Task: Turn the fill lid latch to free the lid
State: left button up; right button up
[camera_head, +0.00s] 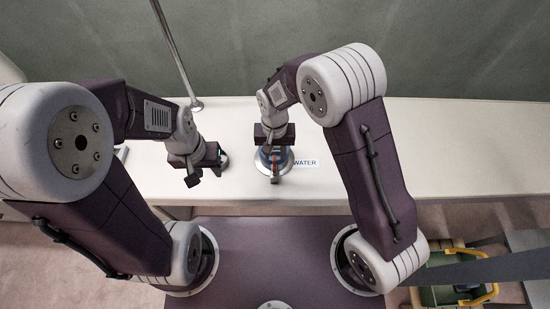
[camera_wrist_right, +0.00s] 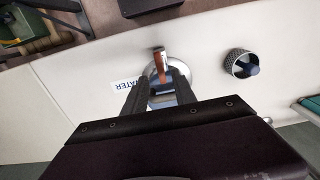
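The water fill fitting is a round metal flange (camera_head: 286,163) with a blue lid (camera_wrist_right: 160,101) and a reddish-brown latch (camera_wrist_right: 160,63). The latch also shows in the head view (camera_head: 275,178), pointing toward my base. My right gripper (camera_wrist_right: 161,76) is over the fitting, its two fingers apart on either side of the latch. I see a gap between fingers and latch; contact cannot be told. My arm hides part of the lid in the head view. My left gripper (camera_head: 204,177) looks open and empty, left of the fitting.
A white label reading WATER (camera_head: 305,163) lies right of the fitting. A dark knurled round part with a blue centre (camera_wrist_right: 242,64) sits on the white deck, close to my left gripper. A metal pole (camera_head: 178,50) rises behind. The deck to the right (camera_head: 470,150) is clear.

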aim_at(274, 162)
jog(key=f, duration=0.4)
jog(key=shift+s+a+f, duration=0.1)
jog(key=shift+s+f, duration=0.15)
jog(key=shift+w+f, duration=0.1)
jog(key=shift+c, duration=0.3)
grip_shut()
